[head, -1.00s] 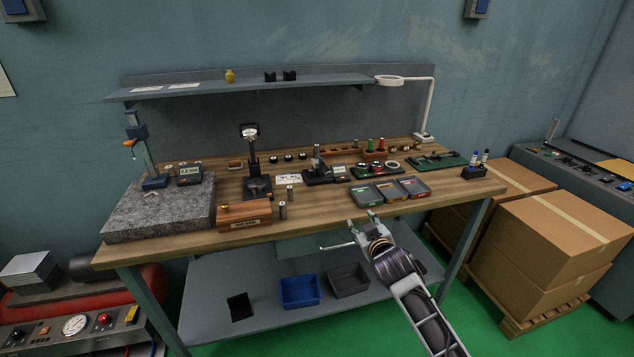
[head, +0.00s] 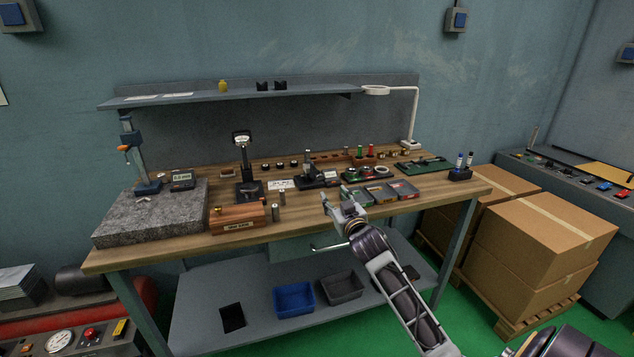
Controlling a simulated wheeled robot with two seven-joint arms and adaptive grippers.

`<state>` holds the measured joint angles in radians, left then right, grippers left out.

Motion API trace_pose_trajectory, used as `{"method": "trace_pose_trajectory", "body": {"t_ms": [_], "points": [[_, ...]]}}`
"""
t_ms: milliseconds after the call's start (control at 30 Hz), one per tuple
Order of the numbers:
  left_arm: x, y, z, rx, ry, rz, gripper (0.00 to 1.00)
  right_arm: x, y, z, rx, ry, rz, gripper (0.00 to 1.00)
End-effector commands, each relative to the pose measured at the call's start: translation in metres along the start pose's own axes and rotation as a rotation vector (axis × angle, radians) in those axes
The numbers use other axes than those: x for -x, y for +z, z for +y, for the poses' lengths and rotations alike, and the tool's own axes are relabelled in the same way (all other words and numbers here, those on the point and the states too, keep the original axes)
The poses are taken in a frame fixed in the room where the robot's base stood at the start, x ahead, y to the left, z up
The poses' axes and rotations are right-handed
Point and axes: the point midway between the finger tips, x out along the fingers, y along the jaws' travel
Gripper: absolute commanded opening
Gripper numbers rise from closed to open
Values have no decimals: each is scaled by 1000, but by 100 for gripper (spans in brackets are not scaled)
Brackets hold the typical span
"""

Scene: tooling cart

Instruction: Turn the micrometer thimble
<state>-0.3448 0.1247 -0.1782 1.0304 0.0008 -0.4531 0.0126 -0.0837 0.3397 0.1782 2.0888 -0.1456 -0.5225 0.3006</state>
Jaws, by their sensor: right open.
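What looks like the micrometer (head: 312,170), a small dark stand-mounted instrument with a light display beside it, stands on the wooden bench top, right of the centre. It is too small in the head view to tell the thimble apart. My right gripper (head: 337,196) is open and empty. In the picture it shows just below the micrometer, at the bench's front part, left of the sorting bins. It appears apart from the micrometer. My left gripper is not in view.
Sorting bins (head: 403,188) lie right of my right gripper and are partly covered by it. A dial gauge stand (head: 243,165), a wooden box (head: 237,218) and a granite plate (head: 150,217) are to the left. Cardboard boxes (head: 545,235) stand right of the bench.

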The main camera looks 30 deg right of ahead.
Motion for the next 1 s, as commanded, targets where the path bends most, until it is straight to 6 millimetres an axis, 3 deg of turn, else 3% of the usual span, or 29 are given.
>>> {"method": "trace_pose_trajectory", "body": {"t_ms": [467,1000], "points": [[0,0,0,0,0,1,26,-8,0,-1,1,-1,0,48],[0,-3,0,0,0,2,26,-49,0,-1,1,0,-1,48]]}}
